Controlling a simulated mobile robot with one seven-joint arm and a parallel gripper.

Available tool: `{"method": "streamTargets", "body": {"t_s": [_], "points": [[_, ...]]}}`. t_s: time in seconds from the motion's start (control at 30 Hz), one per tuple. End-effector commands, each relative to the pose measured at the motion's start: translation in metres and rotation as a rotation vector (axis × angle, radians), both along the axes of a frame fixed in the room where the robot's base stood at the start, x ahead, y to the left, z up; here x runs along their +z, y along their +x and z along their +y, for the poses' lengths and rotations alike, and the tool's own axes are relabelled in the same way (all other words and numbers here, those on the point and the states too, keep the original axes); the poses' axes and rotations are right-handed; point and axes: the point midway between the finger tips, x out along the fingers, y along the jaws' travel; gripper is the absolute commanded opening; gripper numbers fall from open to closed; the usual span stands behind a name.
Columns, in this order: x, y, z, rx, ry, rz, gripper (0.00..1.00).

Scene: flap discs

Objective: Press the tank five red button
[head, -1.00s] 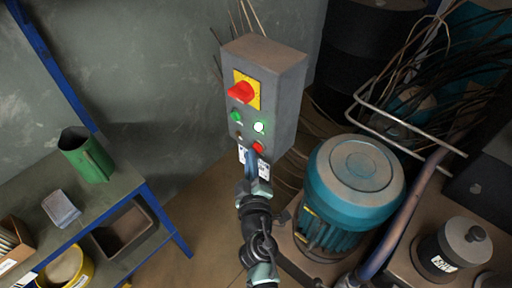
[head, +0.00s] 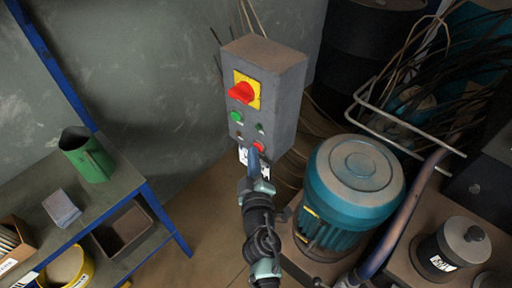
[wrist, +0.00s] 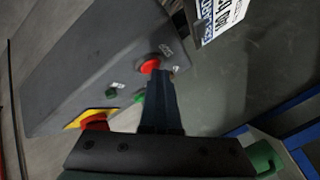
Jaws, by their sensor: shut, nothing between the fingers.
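A grey control box (head: 272,95) stands at the centre of the head view. Its small red button (head: 258,146) is low on the front face. In the wrist view the red button (wrist: 150,65) shows just beyond the fingertips. My gripper (head: 254,153) is shut and empty, its tips at the red button, touching or nearly so; I cannot tell which. In the wrist view my gripper (wrist: 160,73) overlaps the button's lower edge. A white label (head: 263,165) hangs below the box; its text is only partly legible in the wrist view (wrist: 222,18).
Above the button are a red rotary switch on a yellow plate (head: 255,101), a green button (head: 236,116) and a dark lamp (head: 260,128). A blue motor (head: 352,185) stands close on the right. A workbench (head: 125,183) is on the left.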

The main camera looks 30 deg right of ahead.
Motion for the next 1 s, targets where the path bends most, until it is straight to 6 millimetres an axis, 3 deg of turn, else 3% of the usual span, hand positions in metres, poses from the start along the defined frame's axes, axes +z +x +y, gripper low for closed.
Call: {"method": "streamTargets", "body": {"t_s": [1.0], "points": [[-0.002,-0.010,0.024,0.000,-0.002,0.000,0.00]]}}
